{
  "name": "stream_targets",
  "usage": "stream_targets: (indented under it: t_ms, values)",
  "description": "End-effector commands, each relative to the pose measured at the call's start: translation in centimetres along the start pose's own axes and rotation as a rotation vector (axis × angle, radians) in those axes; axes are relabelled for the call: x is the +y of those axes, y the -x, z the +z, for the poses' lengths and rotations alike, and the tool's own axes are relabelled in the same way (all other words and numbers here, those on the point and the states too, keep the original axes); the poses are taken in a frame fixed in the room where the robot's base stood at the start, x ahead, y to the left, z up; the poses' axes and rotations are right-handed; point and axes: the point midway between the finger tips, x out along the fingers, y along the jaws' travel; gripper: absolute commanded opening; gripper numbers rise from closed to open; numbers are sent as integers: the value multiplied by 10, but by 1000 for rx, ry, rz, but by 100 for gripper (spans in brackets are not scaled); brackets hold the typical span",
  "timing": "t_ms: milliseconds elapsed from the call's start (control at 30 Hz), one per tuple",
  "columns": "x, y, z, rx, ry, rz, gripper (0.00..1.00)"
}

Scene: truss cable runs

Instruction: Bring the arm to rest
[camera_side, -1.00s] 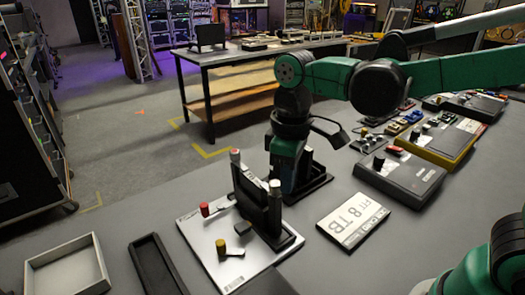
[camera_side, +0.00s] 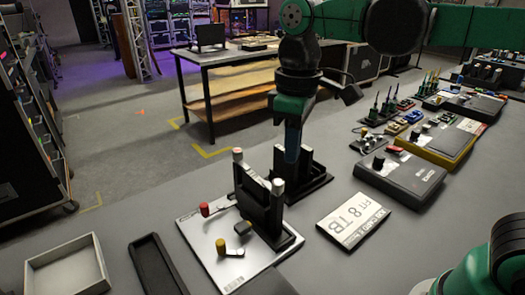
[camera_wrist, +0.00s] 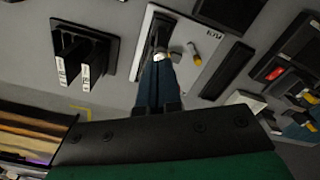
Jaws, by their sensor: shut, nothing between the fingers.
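My gripper (camera_side: 292,158) hangs from my green arm, pointing down, with its blue fingers together and nothing between them. In the side view it is in front of or above a black slotted stand (camera_side: 312,172), behind the white-and-grey plate (camera_side: 212,252); whether it touches the stand cannot be told. The plate carries a black upright bracket (camera_side: 258,206), a red-knobbed lever (camera_side: 205,209) and a yellow-knobbed lever (camera_side: 221,247). In the wrist view my closed fingers (camera_wrist: 161,66) overlap the plate (camera_wrist: 203,66), and a black stand with white labels (camera_wrist: 80,55) is at left.
A label card (camera_side: 353,220) lies right of the plate. Grey boxes with knobs (camera_side: 400,178) line the right side. A pale tray (camera_side: 66,268) and a black tray (camera_side: 158,268) stand at front left. The far table (camera_side: 260,55) is beyond a gap.

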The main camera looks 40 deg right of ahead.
Motion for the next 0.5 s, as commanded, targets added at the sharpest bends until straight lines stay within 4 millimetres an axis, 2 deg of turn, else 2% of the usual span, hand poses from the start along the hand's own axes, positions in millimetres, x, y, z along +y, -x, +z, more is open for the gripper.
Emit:
stream_targets:
  t_ms: [133,500]
  values:
    - [10,-10,11,98,-90,28,0]
    - [44,-54,49,540,-459,147,0]
